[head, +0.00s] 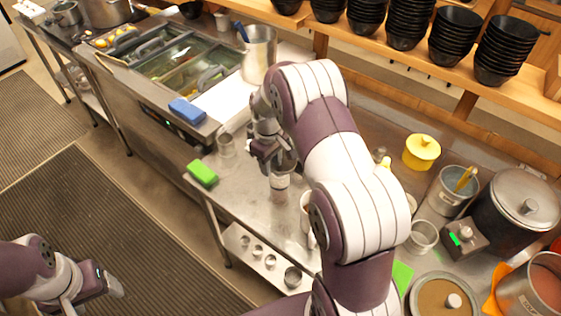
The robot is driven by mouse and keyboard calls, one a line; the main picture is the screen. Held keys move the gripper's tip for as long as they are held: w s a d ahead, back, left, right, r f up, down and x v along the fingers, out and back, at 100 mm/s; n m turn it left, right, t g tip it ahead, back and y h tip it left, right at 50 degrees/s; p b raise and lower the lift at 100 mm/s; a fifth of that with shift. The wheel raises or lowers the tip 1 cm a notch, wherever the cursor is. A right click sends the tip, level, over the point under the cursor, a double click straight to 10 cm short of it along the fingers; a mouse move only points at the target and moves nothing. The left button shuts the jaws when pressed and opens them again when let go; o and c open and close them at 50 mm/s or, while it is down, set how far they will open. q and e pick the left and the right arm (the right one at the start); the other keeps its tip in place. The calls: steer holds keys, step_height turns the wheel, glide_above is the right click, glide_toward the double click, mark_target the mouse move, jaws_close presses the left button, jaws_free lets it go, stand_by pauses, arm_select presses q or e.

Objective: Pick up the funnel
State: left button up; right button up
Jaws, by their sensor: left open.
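I cannot make out a funnel for certain in the head view. My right gripper (272,160) is over the middle of the steel counter, directly above a small clear container (279,187) with a pale band. The wrist partly hides the container's top, and I cannot tell whether the fingers touch it or are closed. A small clear cup-like vessel (226,146) stands left of this gripper. My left gripper (106,286) is open and empty at the lower left, over the floor mat and away from the counter.
A green sponge (202,173) lies at the counter's left edge, a blue one (187,111) further back. A yellow lidded pot (421,151), a steel pot (452,190) and a large lidded pot (515,207) crowd the right. Black bowl stacks (405,25) line the shelf.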

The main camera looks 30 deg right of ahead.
steer(key=c, duration=0.4)
steer(key=shift+w+a, duration=0.1)
jaws_close()
